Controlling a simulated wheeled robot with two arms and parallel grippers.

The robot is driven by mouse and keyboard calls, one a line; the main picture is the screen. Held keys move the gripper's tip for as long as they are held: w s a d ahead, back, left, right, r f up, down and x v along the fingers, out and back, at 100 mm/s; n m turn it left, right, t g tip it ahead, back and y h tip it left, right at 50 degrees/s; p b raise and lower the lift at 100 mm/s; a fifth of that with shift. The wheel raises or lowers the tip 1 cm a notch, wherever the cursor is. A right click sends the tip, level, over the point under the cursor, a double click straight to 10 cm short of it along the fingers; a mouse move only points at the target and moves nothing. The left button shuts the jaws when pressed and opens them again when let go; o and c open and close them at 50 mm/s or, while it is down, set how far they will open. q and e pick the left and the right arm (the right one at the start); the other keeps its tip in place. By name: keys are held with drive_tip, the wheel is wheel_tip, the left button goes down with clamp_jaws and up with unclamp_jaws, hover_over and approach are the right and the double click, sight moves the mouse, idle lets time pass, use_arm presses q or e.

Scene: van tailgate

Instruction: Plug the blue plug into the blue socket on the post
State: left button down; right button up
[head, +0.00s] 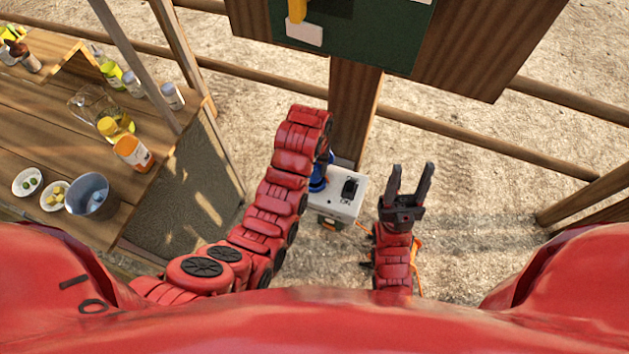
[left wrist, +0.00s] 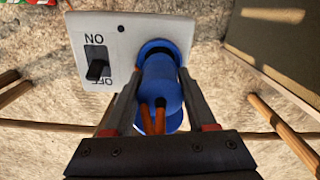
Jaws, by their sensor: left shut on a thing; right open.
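The white socket box (head: 350,207) is on the wooden post (head: 352,115) and carries a black switch (head: 350,188). In the left wrist view, the blue socket (left wrist: 158,46) is on the box face, right of the ON/OFF switch (left wrist: 97,65). My left gripper (left wrist: 158,82) is shut on the blue plug (left wrist: 160,88), whose front end meets the socket opening. How deep it sits cannot be told. Orange cable shows behind the plug. In the head view my left arm mostly hides that gripper; some blue (head: 318,183) shows beside the box. My right gripper (head: 411,180) is open and empty, right of the box.
A wooden counter (head: 60,110) at left holds bottles, small bowls and a metal bucket (head: 90,195). A green board (head: 365,35) hangs above the post. Wooden rails (head: 490,137) run behind. The gravel right of my right gripper is clear.

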use_arm(q)
drive_tip(key=shift+f, duration=0.15)
drive_tip(key=shift+f+b, duration=0.9)
drive_tip(key=shift+f, duration=0.55)
drive_tip(key=shift+c, duration=0.7)
unclamp_jaws()
wheel_tip(320, 180, up, 5)
drive_tip(key=p, duration=0.2)
drive_tip(key=shift+p, duration=0.35)
wheel_tip(320, 180, up, 7)
drive_tip(key=p, duration=0.6)
drive_tip(key=shift+p, duration=0.3)
